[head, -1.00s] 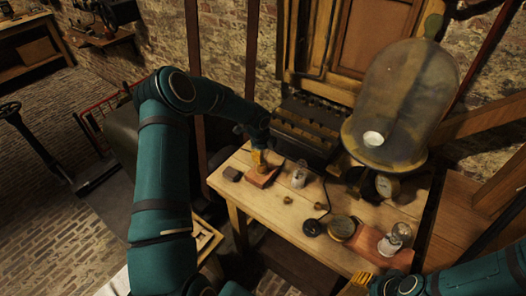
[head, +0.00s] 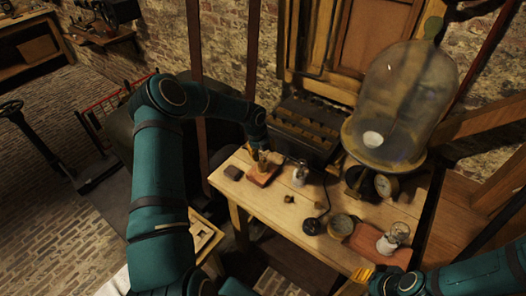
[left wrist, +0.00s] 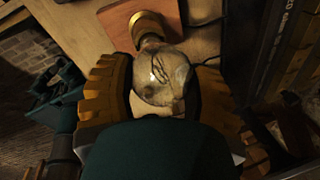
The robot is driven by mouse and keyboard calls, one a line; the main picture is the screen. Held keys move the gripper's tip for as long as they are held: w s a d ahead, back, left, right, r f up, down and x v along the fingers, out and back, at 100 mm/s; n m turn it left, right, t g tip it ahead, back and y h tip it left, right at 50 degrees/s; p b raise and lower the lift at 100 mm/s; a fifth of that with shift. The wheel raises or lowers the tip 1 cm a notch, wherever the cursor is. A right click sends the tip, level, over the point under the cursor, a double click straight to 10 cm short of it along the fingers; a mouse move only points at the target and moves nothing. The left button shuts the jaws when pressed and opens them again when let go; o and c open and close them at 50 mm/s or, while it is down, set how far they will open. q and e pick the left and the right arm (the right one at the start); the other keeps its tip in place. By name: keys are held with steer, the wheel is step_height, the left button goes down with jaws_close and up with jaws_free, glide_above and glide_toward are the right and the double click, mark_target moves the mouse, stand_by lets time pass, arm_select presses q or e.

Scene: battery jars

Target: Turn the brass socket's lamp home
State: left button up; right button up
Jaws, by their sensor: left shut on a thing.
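My left gripper (head: 262,159) points down over a reddish wooden block (head: 264,178) at the left end of the table. In the left wrist view its ribbed yellow fingers (left wrist: 160,88) are shut on the glass lamp (left wrist: 163,72), one on each side of the bulb. The lamp's neck meets the brass socket (left wrist: 149,27); how far it is seated I cannot tell. In the head view the gripper hides the lamp and socket. My right gripper (head: 363,275) shows only partly at the front right edge, and its jaws are unclear.
Another lamp (head: 300,174) stands close right of the block. A glass bell jar (head: 400,100) stands behind.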

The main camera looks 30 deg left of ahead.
arm_select(q)
steer(key=m, duration=0.3)
steer(key=shift+h, duration=0.3)
steer(key=m, duration=0.2)
steer(key=shift+a+m+g, duration=0.1)
steer(key=shift+m+g, duration=0.2)
steer(key=shift+g, duration=0.1)
steer(key=o, duration=1.4)
steer(key=shift+c, duration=0.2)
step_height(320, 180, up, 12)
steer(key=s+a, duration=0.1)
steer(key=a, duration=0.1)
steer(key=shift+s, duration=0.2)
